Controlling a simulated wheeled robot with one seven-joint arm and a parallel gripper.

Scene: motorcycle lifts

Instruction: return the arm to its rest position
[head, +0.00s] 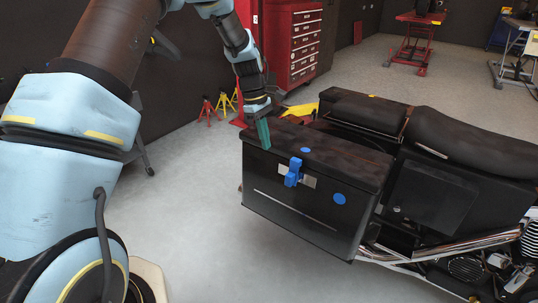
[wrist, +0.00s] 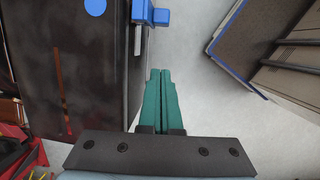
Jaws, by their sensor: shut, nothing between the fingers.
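My gripper (head: 263,133) has green fingers, shut with nothing between them. In the head view it points down at the far left corner of a black motorcycle case (head: 300,222); whether it touches the case cannot be told from there. In the wrist view the shut fingers (wrist: 160,95) lie over the floor, just to the right of the case (wrist: 70,70). A blue latch (head: 293,172) sits on the case's front face, and it shows beyond the fingertips in the wrist view (wrist: 150,17). My arm reaches across from the upper left of the head view.
The black motorcycle (head: 440,190) fills the right side. A red tool cabinet (head: 300,45) and yellow and red jack stands (head: 224,103) stand behind my gripper. A red lift (head: 410,40) is at the back. The grey floor (head: 190,200) left of the case is clear.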

